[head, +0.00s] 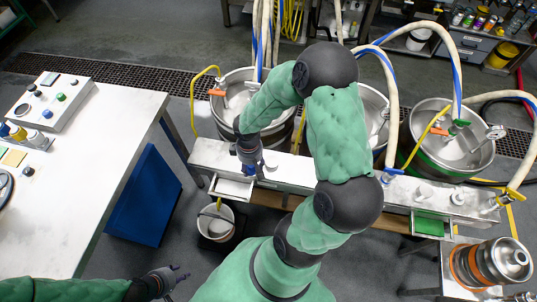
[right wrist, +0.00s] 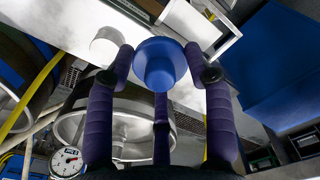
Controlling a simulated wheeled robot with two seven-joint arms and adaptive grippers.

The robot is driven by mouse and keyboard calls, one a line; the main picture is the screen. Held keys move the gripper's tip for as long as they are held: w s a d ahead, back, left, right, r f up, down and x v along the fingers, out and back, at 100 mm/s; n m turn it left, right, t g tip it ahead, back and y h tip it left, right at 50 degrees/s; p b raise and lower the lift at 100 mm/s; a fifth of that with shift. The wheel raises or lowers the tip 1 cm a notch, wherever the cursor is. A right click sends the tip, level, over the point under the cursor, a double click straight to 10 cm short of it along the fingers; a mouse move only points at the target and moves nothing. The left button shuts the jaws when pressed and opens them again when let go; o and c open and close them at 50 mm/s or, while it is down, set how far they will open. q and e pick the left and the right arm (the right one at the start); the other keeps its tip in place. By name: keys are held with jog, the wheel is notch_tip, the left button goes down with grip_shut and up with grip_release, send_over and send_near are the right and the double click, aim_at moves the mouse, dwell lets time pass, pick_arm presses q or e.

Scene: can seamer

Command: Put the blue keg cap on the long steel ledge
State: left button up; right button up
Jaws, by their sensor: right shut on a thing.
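The long steel ledge (head: 300,172) runs across the front of the kegs in the head view. My right gripper (head: 249,168) is over its left part. In the right wrist view, my right gripper (right wrist: 160,75) is shut on the blue keg cap (right wrist: 160,62), a round cap with a wide rim and a narrower stub, held between the fingertips.
White caps stand on the ledge, one (head: 270,165) beside my right gripper, another (head: 424,191) further right. Steel kegs (head: 238,82) with hoses stand behind. A bucket (head: 215,222) is on the floor below. A white table (head: 80,170) is at left.

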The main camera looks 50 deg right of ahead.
jog(key=w+d+f+b, duration=0.2)
jog(key=w+f, duration=0.2)
jog(key=w, duration=0.4)
jog(key=shift+d, duration=0.4)
jog(key=w+f, duration=0.1)
jog(key=w+d+f+b, duration=0.1)
jog(key=w+f, duration=0.1)
jog(key=w+f+b, duration=0.1)
jog(key=f, duration=0.1)
jog(key=shift+w+d+f, duration=0.2)
jog(key=shift+w+d, duration=0.15)
jog(key=shift+w, duration=0.05)
jog(key=shift+w+f, duration=0.1)
jog(key=shift+f, duration=0.05)
jog(key=shift+w+f+b, duration=0.15)
jog(key=shift+f+b, duration=0.95)
jog(key=shift+f, duration=0.55)
jog(key=shift+f, duration=0.2)
jog(key=o, duration=0.9)
jog(key=shift+r, duration=0.2)
